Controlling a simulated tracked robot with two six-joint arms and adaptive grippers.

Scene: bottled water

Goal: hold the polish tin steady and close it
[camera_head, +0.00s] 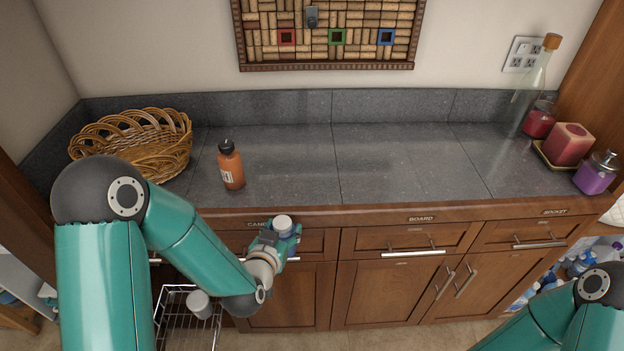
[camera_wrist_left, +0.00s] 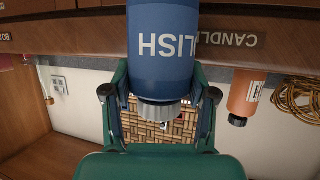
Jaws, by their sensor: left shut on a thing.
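The polish tin is a blue cylinder with white lettering (camera_wrist_left: 165,45), seen upside down in the left wrist view. A grey ribbed cap (camera_wrist_left: 164,112) sits at its end; whether it is tight I cannot tell. In the head view only the tin's pale top (camera_head: 283,224) shows clearly. My left gripper (camera_head: 284,240) is shut on the tin and holds it upright in front of the drawer marked CANDLE. The fingers also show on both sides of the tin in the left wrist view (camera_wrist_left: 160,100). My right arm enters at the lower right; its gripper is out of view.
An orange bottle (camera_head: 231,166) and a wicker basket (camera_head: 150,150) stand on the grey counter (camera_head: 400,165), whose middle is clear. Candles (camera_head: 567,146) and a glass bottle (camera_head: 533,85) are at the right. A wire rack (camera_head: 172,320) with a white-topped container (camera_head: 199,303) is below.

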